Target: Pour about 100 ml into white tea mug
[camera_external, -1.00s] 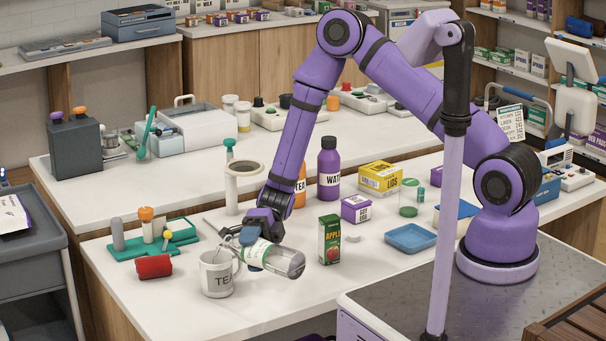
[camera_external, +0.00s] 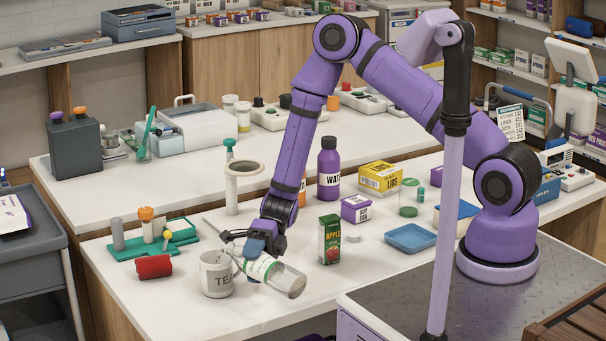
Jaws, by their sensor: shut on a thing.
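The white tea mug (camera_external: 216,280) stands upright near the front left of the white counter, with "TEA" lettering on its side. My gripper (camera_external: 262,247) is shut on a clear bottle (camera_external: 285,281) with a white and green label. The bottle is tilted, its neck end up at the left by the mug's rim and its base lower at the right. Its mouth is close to or over the mug; I cannot tell exactly. Any stream of liquid and the level in the mug are too small to make out.
An apple carton (camera_external: 329,240) stands right of the bottle. A purple water bottle (camera_external: 329,171) stands behind. A blue tray (camera_external: 411,238) lies further right.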

